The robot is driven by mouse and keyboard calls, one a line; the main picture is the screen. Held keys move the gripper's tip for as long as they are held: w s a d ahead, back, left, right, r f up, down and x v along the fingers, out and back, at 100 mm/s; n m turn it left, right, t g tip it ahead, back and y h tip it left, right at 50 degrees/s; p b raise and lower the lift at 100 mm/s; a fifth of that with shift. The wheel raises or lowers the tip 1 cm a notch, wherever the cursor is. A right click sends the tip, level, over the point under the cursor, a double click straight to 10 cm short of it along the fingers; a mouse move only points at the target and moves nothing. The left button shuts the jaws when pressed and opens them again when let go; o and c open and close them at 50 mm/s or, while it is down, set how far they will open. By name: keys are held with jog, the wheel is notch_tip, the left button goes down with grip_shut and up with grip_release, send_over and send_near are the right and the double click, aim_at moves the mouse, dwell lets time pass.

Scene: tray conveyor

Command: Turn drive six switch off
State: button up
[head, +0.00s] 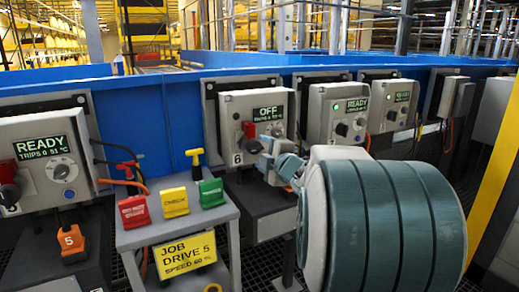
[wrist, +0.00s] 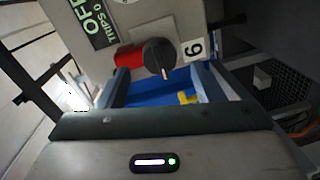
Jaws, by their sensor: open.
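The drive six box (head: 228,112) is grey, with a "6" label and a display (head: 267,112) reading OFF. Its switch (head: 249,130) has a red part and a dark knob. In the wrist view the box is turned round, with the dark switch knob (wrist: 159,56), the red part (wrist: 130,57) and the "6" label (wrist: 193,48). My gripper (head: 270,154) is at the lower front of the box, beside the switch. In the wrist view the gripper (wrist: 162,76) is open and empty, with its fingers apart and the knob just beyond the gap. Contact cannot be told.
Another drive box at left (head: 30,143) reads READY, as does one to the right (head: 340,108). A grey stand (head: 190,225) holds red, yellow and green tags and a yellow "JOB DRIVE 5" card (head: 186,254). A blue conveyor wall (head: 160,112) runs behind.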

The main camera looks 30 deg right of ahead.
jog(key=s+p, duration=0.2)
jog(key=s, duration=0.8)
jog(key=shift+s+d+r, duration=0.2)
jog(key=shift+s+r, duration=0.15)
jog(key=shift+r, duration=0.1)
jog(key=shift+r+p, duration=0.1)
jog(key=shift+p, duration=0.2)
jog(key=s+a+r+m+g+h+p, duration=0.25)
jog(key=r+m+g+h+p, duration=0.2)
jog(key=r+m+p, duration=0.85)
jog(key=s+a+r+m+g+y+p, duration=0.3)
jog(key=s+a+g+p, duration=0.7)
jog(key=s+a+p, duration=0.5)
jog(key=a+y+p, duration=0.1)
jog(key=p, duration=0.3)
jog(key=shift+s, duration=0.1)
